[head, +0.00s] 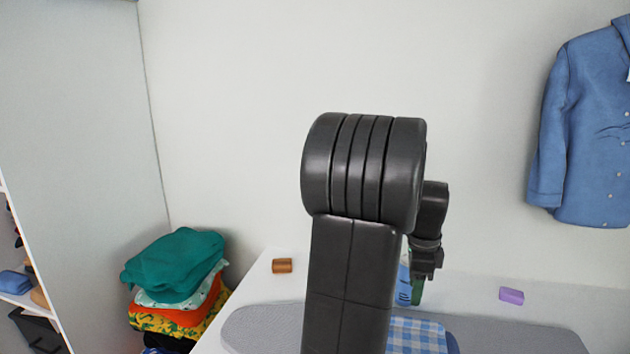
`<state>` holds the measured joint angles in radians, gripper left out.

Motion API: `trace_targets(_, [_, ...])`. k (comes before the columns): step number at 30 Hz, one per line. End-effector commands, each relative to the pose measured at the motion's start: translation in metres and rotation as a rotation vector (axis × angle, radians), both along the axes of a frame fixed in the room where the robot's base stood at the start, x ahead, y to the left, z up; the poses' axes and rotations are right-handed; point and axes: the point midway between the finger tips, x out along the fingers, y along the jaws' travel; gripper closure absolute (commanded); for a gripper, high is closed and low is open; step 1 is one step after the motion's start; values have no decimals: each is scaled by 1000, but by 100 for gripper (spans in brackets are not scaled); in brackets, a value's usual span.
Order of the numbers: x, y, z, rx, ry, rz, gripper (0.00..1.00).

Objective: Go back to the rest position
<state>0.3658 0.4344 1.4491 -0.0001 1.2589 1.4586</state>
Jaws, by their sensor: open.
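My black arm rises through the middle of the head view, and my gripper (427,274) hangs at its right side, pointing down. The gripper is open, as far as its small dark fingers show. A blue and green item (404,288) shows just left of and behind the fingers, partly hidden by my arm. I cannot tell whether they touch. A blue checked cloth (415,336) lies below on a grey ironing-board-like surface (265,325).
A stack of folded clothes (178,268) stands at left. A brown block (282,266) and a purple block (511,296) sit on the white top (560,308). A blue shirt (585,130) hangs at upper right. A shelf (25,300) stands at far left. The upper middle is clear.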

Motion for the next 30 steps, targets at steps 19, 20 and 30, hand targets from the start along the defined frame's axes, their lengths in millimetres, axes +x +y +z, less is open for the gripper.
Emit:
trace_targets(19, [0, 0, -63, -1, -2, 0, 52])
trace_targets(20, [0, 0, -60, 0, -1, 0, 52])
trace_targets(30, [0, 0, -50, 0, -1, 0, 52])
